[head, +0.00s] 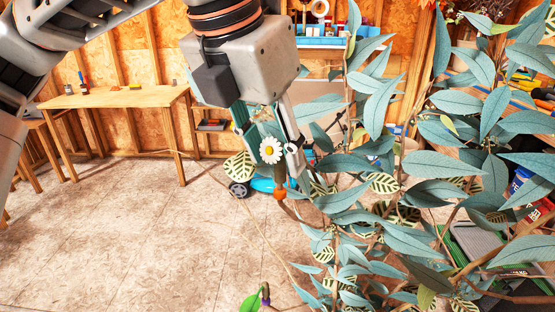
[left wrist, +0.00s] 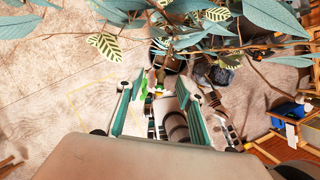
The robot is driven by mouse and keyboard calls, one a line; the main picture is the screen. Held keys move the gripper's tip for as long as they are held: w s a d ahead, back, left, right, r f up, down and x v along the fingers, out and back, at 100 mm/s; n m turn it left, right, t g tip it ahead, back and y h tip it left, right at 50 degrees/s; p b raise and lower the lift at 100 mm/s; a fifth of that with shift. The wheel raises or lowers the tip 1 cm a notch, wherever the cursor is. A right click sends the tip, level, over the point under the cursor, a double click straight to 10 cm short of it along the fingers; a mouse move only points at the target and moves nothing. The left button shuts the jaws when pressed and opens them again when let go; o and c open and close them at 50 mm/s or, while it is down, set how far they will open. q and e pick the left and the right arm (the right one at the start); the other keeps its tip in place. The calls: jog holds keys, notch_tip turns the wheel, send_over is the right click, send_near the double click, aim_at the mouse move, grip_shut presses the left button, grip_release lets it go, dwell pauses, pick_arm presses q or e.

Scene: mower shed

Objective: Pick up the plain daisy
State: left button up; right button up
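The plain daisy (head: 270,150), with white petals and a yellow centre, shows in the head view in front of my left gripper (head: 271,165), overlapping the space between its fingers. Whether it lies between the fingers or nearer the camera, I cannot tell. In the left wrist view, the left gripper (left wrist: 160,85) has its two teal-edged fingers apart. I cannot make out the daisy there. My right gripper is in neither view.
A large blue-green leafy plant (head: 400,190) fills the right side, its leaves close to my left gripper. A wooden table (head: 125,97) stands at the back left. The floor (head: 130,230) at left is clear. A small green leaf (head: 250,303) shows at the bottom edge.

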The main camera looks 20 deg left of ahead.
pick_arm(q)
jog(key=shift+x, duration=1.45)
jog(key=c, duration=0.6)
jog(key=shift+c, duration=0.2)
